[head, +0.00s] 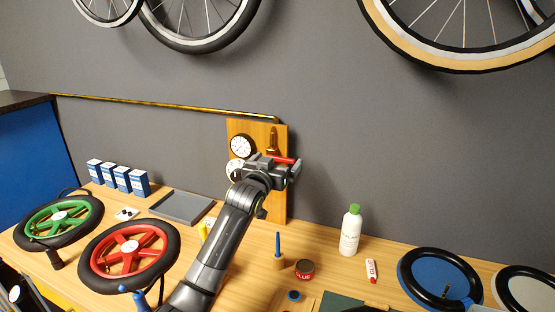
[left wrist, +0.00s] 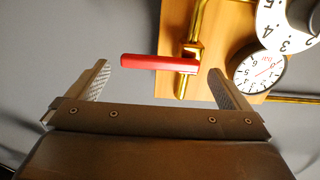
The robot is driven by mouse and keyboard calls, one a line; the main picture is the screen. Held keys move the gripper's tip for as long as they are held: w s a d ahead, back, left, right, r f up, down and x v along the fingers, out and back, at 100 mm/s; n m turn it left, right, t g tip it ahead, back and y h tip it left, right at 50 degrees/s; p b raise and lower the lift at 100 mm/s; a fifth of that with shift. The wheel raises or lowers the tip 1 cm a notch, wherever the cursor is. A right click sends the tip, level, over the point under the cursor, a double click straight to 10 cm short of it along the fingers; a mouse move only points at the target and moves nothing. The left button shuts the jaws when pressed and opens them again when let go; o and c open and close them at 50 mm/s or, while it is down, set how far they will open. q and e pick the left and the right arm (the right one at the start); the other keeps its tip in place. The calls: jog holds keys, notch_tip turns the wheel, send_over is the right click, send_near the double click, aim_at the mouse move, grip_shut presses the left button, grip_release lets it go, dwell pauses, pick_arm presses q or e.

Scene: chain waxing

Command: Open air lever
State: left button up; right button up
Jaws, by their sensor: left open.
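The air lever has a red handle (head: 284,160) and sits on a brass pipe fitting on the wooden wall board (head: 278,205). In the left wrist view the red handle (left wrist: 158,62) lies level, its right end at the brass valve (left wrist: 190,58). My left gripper (head: 274,168) is open in front of the board. In the left wrist view its two fingers (left wrist: 157,78) stand apart on either side of the handle, which appears just beyond the fingertips; contact cannot be seen. The gripper partly hides the lever and valve in the head view. My right gripper is not in view.
A round pressure gauge (head: 242,146) is beside the valve, with a white dial (left wrist: 287,22) close by. A brass pipe (head: 160,105) runs along the wall. The bench below holds wheels (head: 128,250), a grey tray (head: 182,205), a white bottle (head: 350,232) and a tin (head: 305,268).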

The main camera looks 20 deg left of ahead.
pick_arm(q)
jog(key=shift+w, duration=0.4)
jog(key=c, duration=1.3)
